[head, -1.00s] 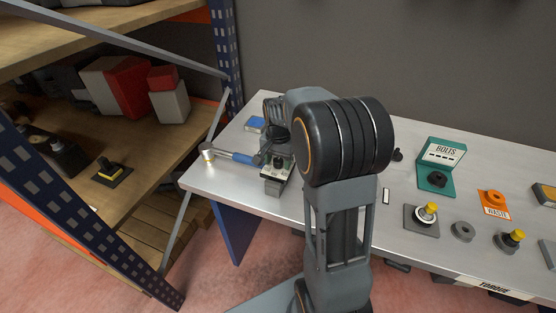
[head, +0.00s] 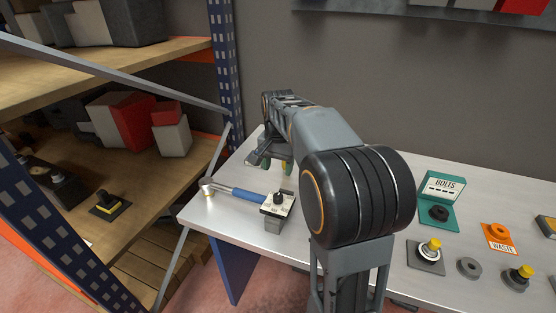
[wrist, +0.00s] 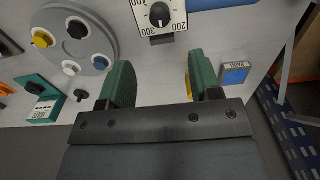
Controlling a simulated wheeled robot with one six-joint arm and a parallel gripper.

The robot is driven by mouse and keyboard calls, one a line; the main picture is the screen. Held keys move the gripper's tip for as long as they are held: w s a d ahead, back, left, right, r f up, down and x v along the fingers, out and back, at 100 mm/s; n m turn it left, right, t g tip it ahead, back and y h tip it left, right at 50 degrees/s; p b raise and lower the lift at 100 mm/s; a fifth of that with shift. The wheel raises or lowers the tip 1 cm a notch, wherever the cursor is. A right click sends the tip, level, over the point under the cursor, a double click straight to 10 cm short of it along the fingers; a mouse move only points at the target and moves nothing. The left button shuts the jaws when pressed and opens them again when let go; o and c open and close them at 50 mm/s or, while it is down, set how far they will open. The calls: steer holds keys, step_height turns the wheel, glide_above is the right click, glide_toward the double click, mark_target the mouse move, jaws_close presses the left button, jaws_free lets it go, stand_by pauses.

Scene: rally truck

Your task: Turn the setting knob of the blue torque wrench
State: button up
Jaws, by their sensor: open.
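The torque wrench (head: 245,194) lies on the metal bench, its blue handle running from the ratchet head at left to a dial box (head: 272,225) at right. A black setting knob (head: 279,198) stands on the white dial face. In the wrist view the black knob (wrist: 160,14) and its numbered scale are at the top edge, and part of the blue handle (wrist: 222,3) shows beside them. My gripper (wrist: 160,82) is open and empty, with green fingers apart. The knob is not between them. In the head view my gripper (head: 272,158) is over the bench behind the wrench, partly hidden by my arm.
A round grey tray (wrist: 96,22) with several coloured knobs and a blue labelled block (wrist: 235,73) show in the wrist view. A teal bolts bin (head: 452,218) and an orange waste plate (head: 496,242) are on the bench at right. A shelf rack (head: 222,75) stands at left.

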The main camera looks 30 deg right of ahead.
steer(key=shift+r, duration=0.85)
steer(key=s+a+f+n+t, duration=0.1)
steer(key=s+a+f+n, duration=0.2)
steer(key=s, duration=0.5)
steer(key=s+a+f+n+t, duration=0.2)
steer(key=s+a+f+n, duration=0.2)
steer(key=s+a+n, duration=0.2)
steer(key=shift+s+a+n+t, duration=0.3)
steer(key=shift+s+a, duration=0.1)
steer(key=shift+s, duration=0.65)
